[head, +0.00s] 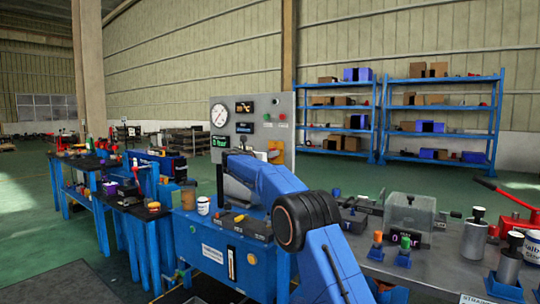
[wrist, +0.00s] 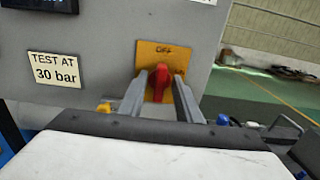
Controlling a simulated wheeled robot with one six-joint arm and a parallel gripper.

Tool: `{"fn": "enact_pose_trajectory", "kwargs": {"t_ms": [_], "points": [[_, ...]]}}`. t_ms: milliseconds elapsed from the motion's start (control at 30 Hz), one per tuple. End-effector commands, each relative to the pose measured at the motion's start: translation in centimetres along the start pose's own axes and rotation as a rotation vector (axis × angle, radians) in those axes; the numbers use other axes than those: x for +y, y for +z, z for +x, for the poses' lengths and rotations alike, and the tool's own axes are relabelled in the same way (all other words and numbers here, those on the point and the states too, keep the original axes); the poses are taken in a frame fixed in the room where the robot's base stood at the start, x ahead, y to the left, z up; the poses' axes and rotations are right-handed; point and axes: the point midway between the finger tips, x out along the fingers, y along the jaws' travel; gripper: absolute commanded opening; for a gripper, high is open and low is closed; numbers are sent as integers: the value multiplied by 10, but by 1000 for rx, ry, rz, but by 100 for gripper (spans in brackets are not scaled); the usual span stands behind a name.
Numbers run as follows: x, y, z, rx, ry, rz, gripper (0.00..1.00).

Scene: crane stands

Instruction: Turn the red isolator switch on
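The red isolator switch (wrist: 160,80) sits on a yellow plate (wrist: 147,53) on the grey panel; the word at the plate's top appears to read OFF. The switch handle stands roughly upright. My gripper (wrist: 162,88) reaches to it, one finger on each side of the handle. The fingers look open around it; whether either touches it is unclear. In the head view the grey panel (head: 283,108) stands behind my arm, with part of the yellow plate (head: 275,150) showing. My arm largely hides the gripper and switch there.
The panel bears a round gauge (head: 220,117), displays and a "TEST AT 30 bar" label (wrist: 55,69). A blue bench (head: 215,240) with small items stands in front of it. A grey table (head: 440,255) with a clear box is at right. Open green floor lies beyond the panel.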

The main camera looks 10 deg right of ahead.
Motion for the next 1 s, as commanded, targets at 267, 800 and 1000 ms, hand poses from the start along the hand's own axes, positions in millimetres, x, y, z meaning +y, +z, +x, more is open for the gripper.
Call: {"fn": "enact_pose_trajectory", "kwargs": {"t_ms": [267, 800, 1000], "points": [[0, 0, 0, 0, 0, 0, 7], [-1, 0, 0, 0, 0, 88, 0], [-2, 0, 0, 1, 0, 234, 0]]}}
